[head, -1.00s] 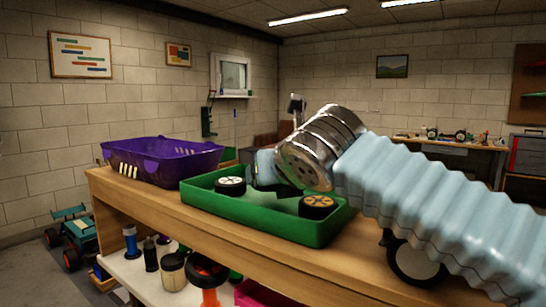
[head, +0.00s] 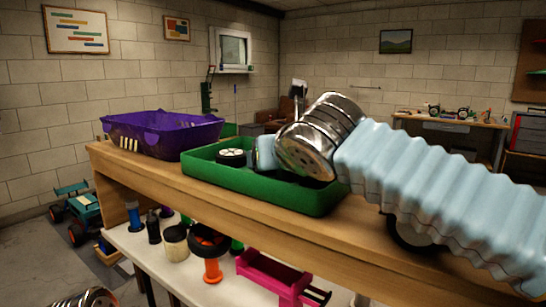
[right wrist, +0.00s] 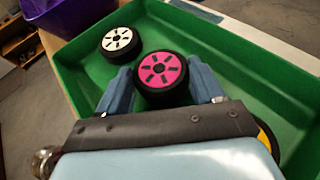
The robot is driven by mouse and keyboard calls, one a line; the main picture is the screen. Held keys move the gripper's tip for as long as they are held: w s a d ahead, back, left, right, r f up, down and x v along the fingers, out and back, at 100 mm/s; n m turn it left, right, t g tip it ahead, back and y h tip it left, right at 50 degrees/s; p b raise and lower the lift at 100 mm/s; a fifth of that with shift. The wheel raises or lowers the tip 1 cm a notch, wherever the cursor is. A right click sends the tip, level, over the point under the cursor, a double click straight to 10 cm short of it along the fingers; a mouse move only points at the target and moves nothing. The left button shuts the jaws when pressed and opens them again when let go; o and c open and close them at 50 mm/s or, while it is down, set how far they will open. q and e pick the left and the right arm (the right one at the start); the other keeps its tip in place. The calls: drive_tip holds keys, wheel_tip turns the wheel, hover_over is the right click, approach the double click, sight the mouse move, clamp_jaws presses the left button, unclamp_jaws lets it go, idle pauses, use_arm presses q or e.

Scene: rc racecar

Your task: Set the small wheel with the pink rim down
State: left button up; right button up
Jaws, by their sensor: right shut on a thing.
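The small wheel with the pink rim (right wrist: 161,72) is between the two blue fingers of my right gripper (right wrist: 161,84), which is shut on it. In the right wrist view it is inside the green tray (right wrist: 70,72), pink face up; I cannot tell whether it touches the tray floor. A white-rimmed wheel (right wrist: 118,40) lies just beyond it at the left. A yellow-rimmed wheel (right wrist: 267,142) is mostly hidden behind my gripper. In the head view my right gripper (head: 263,156) reaches into the tray (head: 250,190) and the pink-rimmed wheel is hidden. My left gripper is out of view.
A purple basket (head: 165,137) stands left of the tray on the wooden bench (head: 128,172). Below it, a white shelf holds bottles, jars and a pink part (head: 275,277). A teal car (head: 78,210) is on the floor. Part of the tray floor is clear.

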drive_tip(key=shift+f, duration=0.45)
